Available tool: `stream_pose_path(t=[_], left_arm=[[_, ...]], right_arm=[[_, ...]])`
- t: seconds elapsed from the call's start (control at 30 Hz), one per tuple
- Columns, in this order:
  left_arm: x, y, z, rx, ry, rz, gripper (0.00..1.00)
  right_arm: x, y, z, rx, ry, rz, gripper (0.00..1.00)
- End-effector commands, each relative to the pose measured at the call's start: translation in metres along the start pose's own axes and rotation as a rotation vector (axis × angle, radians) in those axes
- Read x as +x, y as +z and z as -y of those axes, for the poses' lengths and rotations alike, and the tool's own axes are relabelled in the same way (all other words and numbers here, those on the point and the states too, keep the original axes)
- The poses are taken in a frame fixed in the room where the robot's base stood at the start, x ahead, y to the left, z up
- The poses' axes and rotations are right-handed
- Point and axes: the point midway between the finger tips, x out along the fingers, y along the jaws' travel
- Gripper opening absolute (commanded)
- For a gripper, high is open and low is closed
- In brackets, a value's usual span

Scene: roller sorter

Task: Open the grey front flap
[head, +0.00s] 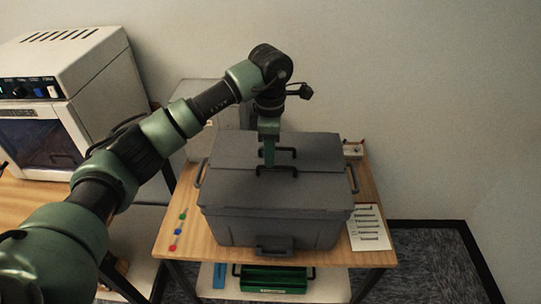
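A grey box (240,228) stands on the wooden table. Its top has a front flap (315,188) with a dark bar handle (285,170) near its back edge, and a rear flap (235,146) with a similar handle. Both flaps look flat and closed. My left gripper (269,163) points straight down over the middle of the lid, with its green finger at the front flap's handle. I see the fingers edge-on, so I cannot tell whether they are closed around the handle. My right gripper is not in view.
Small red, green and blue pieces (178,232) lie left of the box; a white sheet (369,228) lies right. A small device (353,149) sits behind. A white oven-like machine (65,75) stands at left. A green box (272,279) is on the lower shelf.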

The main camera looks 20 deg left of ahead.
Motion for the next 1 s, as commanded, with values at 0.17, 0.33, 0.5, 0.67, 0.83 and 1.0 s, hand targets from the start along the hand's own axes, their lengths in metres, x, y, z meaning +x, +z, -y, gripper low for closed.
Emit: stream_pose_path(t=[0.17,0.33,0.5,0.67,0.83,1.0], left_arm=[[0.021,0.0,0.001,0.001,-0.002,0.0,0.32],[0.03,0.001,0.001,0.002,0.0,0.002,0.32],[0.031,0.001,0.0,0.002,0.0,0.002,0.32],[0.03,0.001,0.0,0.002,0.0,0.002,0.0],[0.03,0.001,0.0,0.001,0.0,0.003,0.0],[0.03,0.001,0.0,0.001,0.001,0.003,0.0]], right_arm=[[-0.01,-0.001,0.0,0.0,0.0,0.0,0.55],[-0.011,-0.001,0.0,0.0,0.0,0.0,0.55],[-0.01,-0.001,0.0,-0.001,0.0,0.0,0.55],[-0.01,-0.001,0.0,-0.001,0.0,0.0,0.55],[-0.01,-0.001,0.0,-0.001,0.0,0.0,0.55],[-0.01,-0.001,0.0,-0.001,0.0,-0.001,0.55]])
